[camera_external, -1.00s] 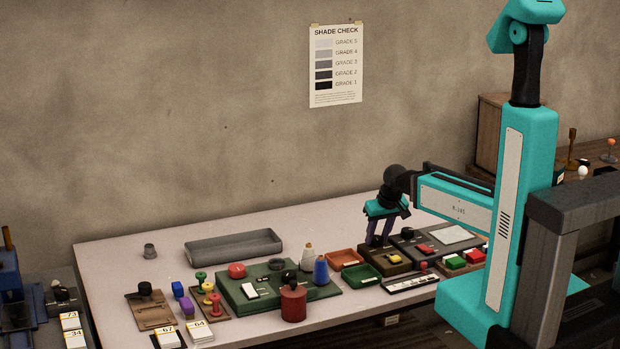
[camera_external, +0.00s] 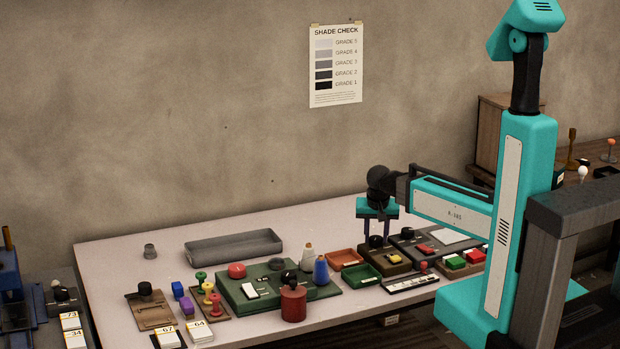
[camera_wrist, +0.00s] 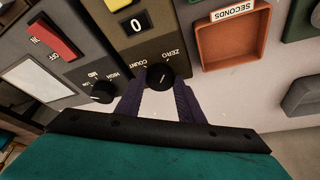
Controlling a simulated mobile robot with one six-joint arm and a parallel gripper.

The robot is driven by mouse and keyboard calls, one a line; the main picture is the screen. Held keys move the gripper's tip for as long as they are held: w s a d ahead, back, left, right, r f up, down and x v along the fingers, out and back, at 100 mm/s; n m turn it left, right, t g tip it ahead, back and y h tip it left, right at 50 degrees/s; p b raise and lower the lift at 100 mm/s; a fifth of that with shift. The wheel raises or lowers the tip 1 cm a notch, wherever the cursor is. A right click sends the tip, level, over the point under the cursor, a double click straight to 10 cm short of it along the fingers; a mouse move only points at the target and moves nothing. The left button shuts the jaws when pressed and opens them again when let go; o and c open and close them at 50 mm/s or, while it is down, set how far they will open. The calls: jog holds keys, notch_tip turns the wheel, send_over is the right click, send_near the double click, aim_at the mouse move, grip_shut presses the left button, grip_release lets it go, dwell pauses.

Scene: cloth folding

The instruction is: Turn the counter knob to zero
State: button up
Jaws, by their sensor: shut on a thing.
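The counter is a dark brown box (camera_external: 402,267) at the right of the table. Its round black knob (camera_external: 376,242) also shows in the wrist view (camera_wrist: 160,77), next to the printed words ZERO and COUNT. A small white line is on the knob; I cannot tell exactly which word it points at. A window (camera_wrist: 137,23) on the counter shows 0. My gripper (camera_external: 376,237) points down over the box, its purple fingers on either side of the knob and shut on it. The fingers hide part of the knob's sides.
A grey panel (camera_wrist: 85,75) with a red switch and a HIGH/MID knob (camera_wrist: 101,93) sits close beside the counter. An orange tray (camera_external: 345,259) and a green tray (camera_external: 361,274) lie to its left. A grey tray (camera_external: 235,247) stands farther left.

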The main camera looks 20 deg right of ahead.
dwell(0.3)
jog(key=o, duration=1.1)
jog(key=shift+c, duration=0.2)
jog(key=shift+r, duration=0.1)
jog(key=b+v, duration=0.2)
jog(key=v, duration=1.1)
jog(key=shift+r, duration=0.25)
jog(key=shift+s+a, duration=0.1)
jog(key=shift+s, duration=0.05)
jog(key=shift+f, duration=0.15)
jog(key=shift+p+x, duration=0.55)
jog(key=shift+x, duration=3.4)
